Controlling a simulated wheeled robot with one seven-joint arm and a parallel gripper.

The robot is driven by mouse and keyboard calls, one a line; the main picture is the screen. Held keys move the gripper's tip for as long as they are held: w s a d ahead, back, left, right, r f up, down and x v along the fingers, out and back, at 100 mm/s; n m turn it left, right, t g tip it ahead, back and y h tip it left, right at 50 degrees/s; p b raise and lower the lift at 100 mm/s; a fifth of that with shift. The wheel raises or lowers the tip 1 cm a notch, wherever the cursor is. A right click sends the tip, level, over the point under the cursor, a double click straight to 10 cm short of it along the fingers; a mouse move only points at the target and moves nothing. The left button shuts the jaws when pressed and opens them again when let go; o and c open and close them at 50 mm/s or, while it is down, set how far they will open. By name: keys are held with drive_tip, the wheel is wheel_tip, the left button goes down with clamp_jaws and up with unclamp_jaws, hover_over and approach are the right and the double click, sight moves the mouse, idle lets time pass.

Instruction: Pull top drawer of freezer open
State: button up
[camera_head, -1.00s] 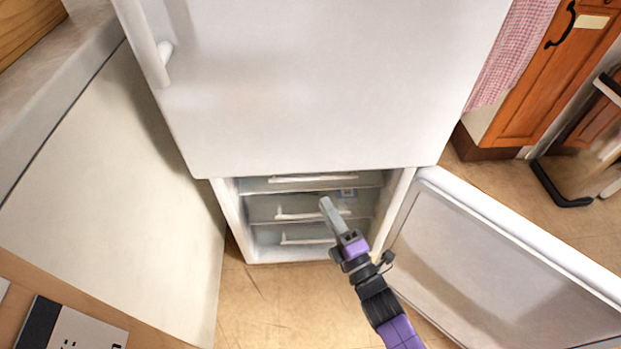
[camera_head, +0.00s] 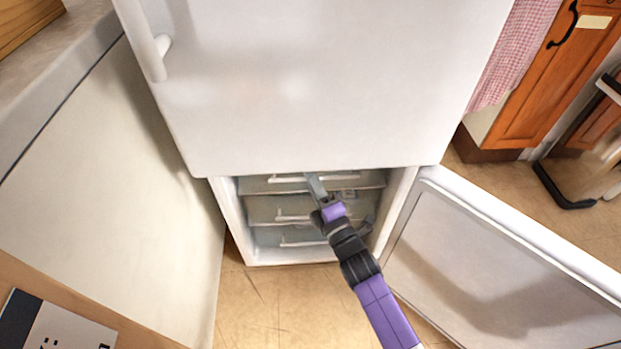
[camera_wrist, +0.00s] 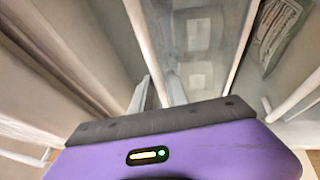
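The freezer (camera_head: 222,215) has its lower compartment open, with three stacked drawers inside. The top drawer (camera_head: 255,186) sits just under the large closed upper door and appears pushed in. Its white handle (camera_head: 345,177) runs across its front. My gripper (camera_head: 315,182) is at that handle, near its middle, covering part of it. In the wrist view, my fingers (camera_wrist: 157,90) are apart, with a pale bar (camera_wrist: 145,45) that looks like the handle running down between them. Whether they touch it is unclear.
The middle drawer handle (camera_head: 293,216) and bottom drawer handle (camera_head: 298,243) lie below, partly behind my arm. The open freezer door (camera_head: 480,260) stands to the right. A pale panel (camera_head: 110,190) closes off the left. Floor (camera_head: 265,300) is clear in front.

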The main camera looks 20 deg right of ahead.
drive_tip(key=shift+c, duration=0.2)
clamp_jaws()
idle(1.1)
